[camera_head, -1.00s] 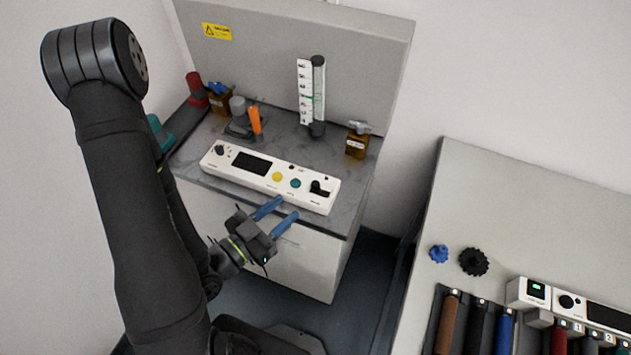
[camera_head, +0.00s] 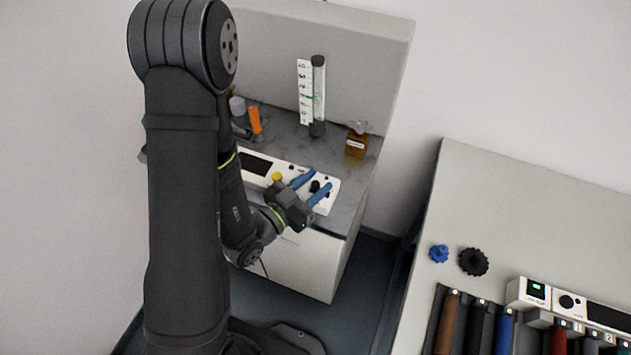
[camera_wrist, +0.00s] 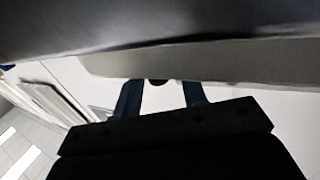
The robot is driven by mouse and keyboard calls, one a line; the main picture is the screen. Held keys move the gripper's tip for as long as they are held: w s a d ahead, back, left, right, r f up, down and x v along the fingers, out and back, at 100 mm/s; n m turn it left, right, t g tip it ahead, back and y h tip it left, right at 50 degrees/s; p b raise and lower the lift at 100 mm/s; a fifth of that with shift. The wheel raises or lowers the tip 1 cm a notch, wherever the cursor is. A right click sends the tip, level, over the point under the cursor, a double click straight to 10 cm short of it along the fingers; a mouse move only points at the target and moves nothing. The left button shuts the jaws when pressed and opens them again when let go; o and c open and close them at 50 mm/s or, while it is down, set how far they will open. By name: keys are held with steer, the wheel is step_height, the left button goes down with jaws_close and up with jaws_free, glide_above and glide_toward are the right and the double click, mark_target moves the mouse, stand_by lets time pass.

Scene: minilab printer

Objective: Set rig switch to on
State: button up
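The white control panel (camera_head: 262,154) lies on the bench, with a black knob-like switch (camera_head: 315,186) at its right end. I cannot read its label or tell its setting. My gripper (camera_head: 317,180) is open, its two blue fingers over the panel's right end, one on each side of the black switch in the head view. Whether they touch it I cannot tell. In the wrist view the blue fingers (camera_wrist: 160,92) are apart, and a small dark shape (camera_wrist: 158,82) shows between them. A yellow button (camera_head: 277,176) shows left of the gripper; my arm hides the panel's left end.
A clear cylinder with a scale (camera_head: 318,90) and a brown bottle (camera_head: 356,144) stand behind the panel. An orange-handled item (camera_head: 255,120) lies at the back left. A separate light table (camera_head: 540,210) to the right bears knobs and tools.

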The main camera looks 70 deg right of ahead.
mark_target(327, 195)
steer(key=shift+s+d, duration=0.1)
steer(key=shift+d, duration=0.15)
jaws_close()
steer(key=shift+s, duration=1.3)
jaws_free()
steer(key=shift+s, duration=0.1)
